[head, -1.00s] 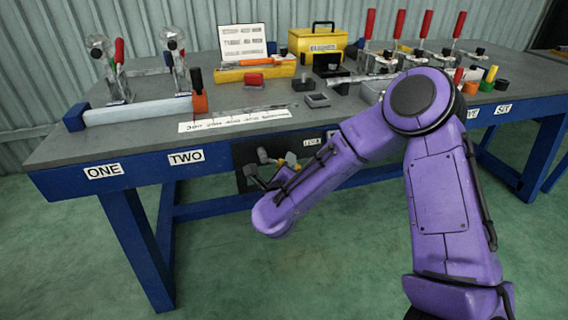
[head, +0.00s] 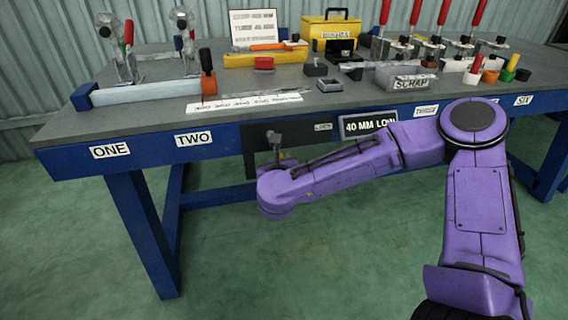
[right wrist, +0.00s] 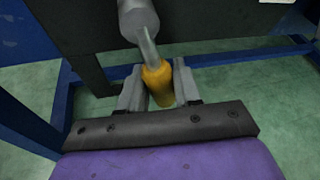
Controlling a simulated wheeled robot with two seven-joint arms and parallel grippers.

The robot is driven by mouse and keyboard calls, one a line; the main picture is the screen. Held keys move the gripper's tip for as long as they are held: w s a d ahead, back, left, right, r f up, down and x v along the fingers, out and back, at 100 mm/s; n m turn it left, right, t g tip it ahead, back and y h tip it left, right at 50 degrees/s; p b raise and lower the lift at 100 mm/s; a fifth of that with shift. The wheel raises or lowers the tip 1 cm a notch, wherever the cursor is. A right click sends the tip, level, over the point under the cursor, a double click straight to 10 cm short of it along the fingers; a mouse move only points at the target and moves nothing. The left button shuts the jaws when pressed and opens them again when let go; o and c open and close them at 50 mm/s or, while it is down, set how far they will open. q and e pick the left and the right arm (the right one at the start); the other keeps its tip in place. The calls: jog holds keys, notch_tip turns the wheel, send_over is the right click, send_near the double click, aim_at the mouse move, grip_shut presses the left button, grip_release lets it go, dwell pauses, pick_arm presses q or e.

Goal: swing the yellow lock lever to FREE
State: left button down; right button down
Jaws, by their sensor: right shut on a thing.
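The lock lever sits on a dark plate (head: 258,140) on the bench's front. In the head view its grey pivot (head: 273,137) shows above my right gripper (head: 276,163), with a grey shaft running down from it. The yellow lever grip (right wrist: 158,84) shows in the right wrist view, below a grey pivot and shaft (right wrist: 142,25). My right gripper (right wrist: 160,92) is shut on the yellow grip, one finger on each side. In the head view the yellow grip is hidden. A small label (head: 322,127), too small to read surely, is right of the pivot. My left gripper is out of view.
A sign reading 40 MM LOW (head: 368,124) hangs on the bench front, right of the lever. The blue bench leg (head: 142,235) stands left. Clamps and a SCRAP bin (head: 410,84) are on the bench top (head: 130,115). The green floor ahead is open.

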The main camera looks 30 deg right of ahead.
jog(key=shift+a+f+m, duration=0.15)
jog(key=shift+a+m, duration=0.1)
jog(key=shift+m, duration=0.05)
dwell(0.4)
jog(key=c, duration=0.9)
grip_release()
jog(key=shift+a, duration=0.1)
jog(key=shift+o, duration=0.2)
jog(key=shift+s+a+r, duration=0.15)
jog(key=shift+s+r, duration=0.05)
jog(key=shift+r, duration=0.05)
jog(key=p+v, duration=0.1)
jog(key=v, duration=0.8)
jog(key=shift+s, duration=0.4)
